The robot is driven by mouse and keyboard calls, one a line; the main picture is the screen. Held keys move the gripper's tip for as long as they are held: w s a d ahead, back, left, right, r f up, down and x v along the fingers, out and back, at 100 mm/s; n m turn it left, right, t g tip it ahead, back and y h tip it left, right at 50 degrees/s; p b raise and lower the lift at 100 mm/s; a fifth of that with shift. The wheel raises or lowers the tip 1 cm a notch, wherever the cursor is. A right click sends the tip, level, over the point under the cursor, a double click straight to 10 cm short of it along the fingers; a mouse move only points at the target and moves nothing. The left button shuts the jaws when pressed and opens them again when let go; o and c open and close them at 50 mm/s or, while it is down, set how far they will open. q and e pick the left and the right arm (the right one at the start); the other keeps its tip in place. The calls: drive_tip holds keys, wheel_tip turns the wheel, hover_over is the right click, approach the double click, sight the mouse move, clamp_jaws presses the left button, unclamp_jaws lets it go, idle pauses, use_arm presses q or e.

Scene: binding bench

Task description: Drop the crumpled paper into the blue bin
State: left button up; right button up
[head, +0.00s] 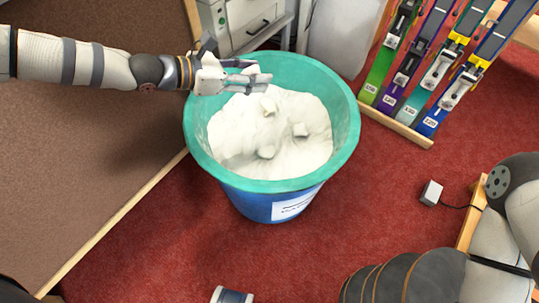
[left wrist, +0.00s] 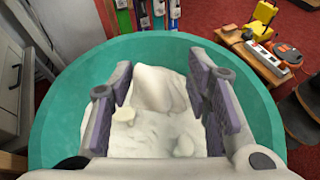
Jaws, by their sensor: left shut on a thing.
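The blue bin (head: 262,204) stands on the red floor with a wide green rim and a white label on its front. It holds a heap of white paper scraps (head: 295,115). My left gripper (head: 257,78) reaches in from the left, over the back left of the bin's opening. It is shut on the crumpled paper (left wrist: 158,88), a whitish lump between its two fingers in the left wrist view. The lump is hard to tell from the white heap behind it. The green rim (left wrist: 52,110) surrounds the fingers in that view. My right gripper is out of view.
A brown board (head: 95,150) with a wooden edge lies at left. A grey drawer cabinet (head: 240,20) stands behind the bin. A small grey box (head: 431,193) lies at right. Red carpet in front is mostly clear.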

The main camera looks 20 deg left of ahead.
use_arm(q)
drive_tip(key=w+d+f+b, duration=0.1)
drive_tip(key=w+f+b, duration=0.2)
drive_tip(key=f+b, duration=0.2)
wheel_tip(320, 180, down, 3)
drive_tip(key=shift+w+d+n+t+b, duration=0.3)
drive_tip(key=shift+w+b, duration=0.1)
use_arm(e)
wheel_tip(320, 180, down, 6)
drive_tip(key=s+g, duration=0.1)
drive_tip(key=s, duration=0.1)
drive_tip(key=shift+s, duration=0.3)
use_arm(q)
drive_tip(key=o, duration=0.8)
drive_tip(key=shift+o, duration=0.2)
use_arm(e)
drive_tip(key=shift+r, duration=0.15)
use_arm(q)
drive_tip(key=v, duration=1.2)
drive_tip(key=shift+r, duration=0.2)
